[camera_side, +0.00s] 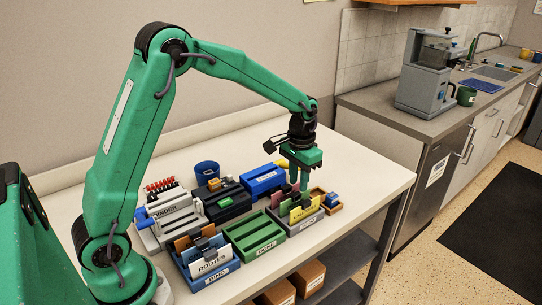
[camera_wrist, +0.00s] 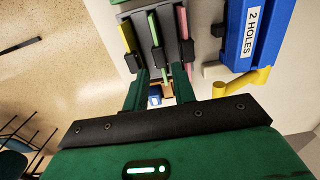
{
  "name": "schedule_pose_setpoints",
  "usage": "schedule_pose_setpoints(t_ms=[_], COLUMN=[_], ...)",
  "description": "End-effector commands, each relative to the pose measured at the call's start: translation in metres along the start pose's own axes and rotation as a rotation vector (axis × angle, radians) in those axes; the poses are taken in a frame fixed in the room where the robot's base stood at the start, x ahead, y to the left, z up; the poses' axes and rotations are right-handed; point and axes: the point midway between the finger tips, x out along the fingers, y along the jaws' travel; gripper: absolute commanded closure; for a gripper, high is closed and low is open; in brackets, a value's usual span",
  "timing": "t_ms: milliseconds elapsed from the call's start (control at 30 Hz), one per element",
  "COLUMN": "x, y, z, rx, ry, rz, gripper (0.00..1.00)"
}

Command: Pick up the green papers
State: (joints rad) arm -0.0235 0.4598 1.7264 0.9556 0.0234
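The green papers (camera_wrist: 153,28) stand upright in the middle of a grey sorter in the wrist view, with a dark clip on their near end. Yellow papers (camera_wrist: 128,35) stand to their left and pink papers (camera_wrist: 184,24) to their right. In the side view the grey sorter (camera_side: 305,222) is at the table's right part, below my gripper (camera_side: 299,188), whose fingers partly hide the papers. My gripper (camera_wrist: 160,72) is open, pointing down at the sorter. In the wrist view its fingers sit apart, either side of the green papers' line. Contact cannot be told.
A green tray (camera_side: 258,240) and a blue tray (camera_side: 212,281) with papers stand left of the sorter. The table's right end is clear.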

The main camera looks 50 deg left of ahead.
Motion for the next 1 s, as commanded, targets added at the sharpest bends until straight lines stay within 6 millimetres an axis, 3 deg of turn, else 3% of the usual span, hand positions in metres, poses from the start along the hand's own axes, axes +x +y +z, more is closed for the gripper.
schedule_pose_setpoints(t_ms=[200,567,1000], x=[0.018,0.027,0.070], y=[0.000,0.000,-0.001], z=[0.001,0.001,0.002], rx=[0.000,0.000,0.000], ry=[-0.002,-0.003,-0.001], rz=[0.000,0.000,0.000], gripper=[0.74,0.74,0.74])
